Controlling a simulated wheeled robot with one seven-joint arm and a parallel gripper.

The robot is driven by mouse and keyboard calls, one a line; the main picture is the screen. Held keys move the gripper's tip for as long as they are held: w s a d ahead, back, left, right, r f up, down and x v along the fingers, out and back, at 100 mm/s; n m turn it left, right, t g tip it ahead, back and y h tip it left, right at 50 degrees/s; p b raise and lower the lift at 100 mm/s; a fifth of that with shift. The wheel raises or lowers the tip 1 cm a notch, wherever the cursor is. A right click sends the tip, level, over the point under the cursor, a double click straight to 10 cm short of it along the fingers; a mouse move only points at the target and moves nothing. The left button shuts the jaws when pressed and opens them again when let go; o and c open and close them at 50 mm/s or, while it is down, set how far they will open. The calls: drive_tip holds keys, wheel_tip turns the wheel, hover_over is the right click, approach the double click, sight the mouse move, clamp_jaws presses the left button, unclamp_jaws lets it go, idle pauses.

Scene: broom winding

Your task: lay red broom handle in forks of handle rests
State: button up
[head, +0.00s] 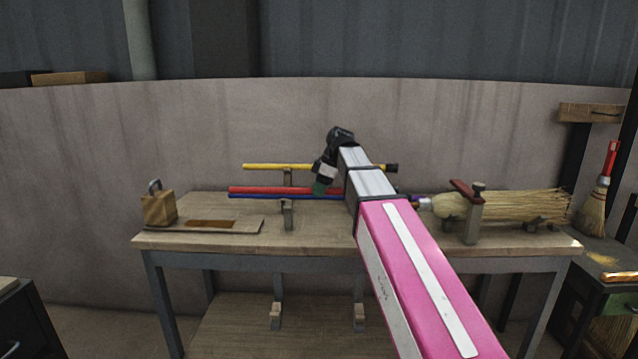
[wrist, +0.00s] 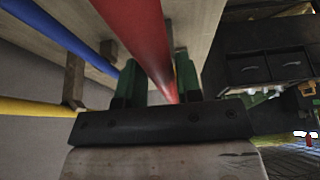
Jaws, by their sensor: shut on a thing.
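The red broom handle (head: 270,190) lies level over the bench in the head view. It runs between my gripper's green fingers in the wrist view (wrist: 138,35). My gripper (head: 320,188) is shut on it; the fingers also show in the wrist view (wrist: 158,85). A blue handle (head: 250,197) runs just below the red one in the head view. A handle rest (head: 288,215) stands under them on the left. A yellow handle (head: 265,167) lies behind, over another rest (head: 288,178). My arm hides the red handle's right part. I cannot tell whether red touches a fork.
The wooden bench (head: 205,205) carries a padlock-shaped weight (head: 158,206) and a flat board (head: 205,226) at left. At right, a straw broom head (head: 525,206) sits by a clamp post (head: 473,220). A small broom (head: 594,205) stands farther right.

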drive_tip(key=shift+f, duration=2.1)
drive_tip(key=o, duration=1.1)
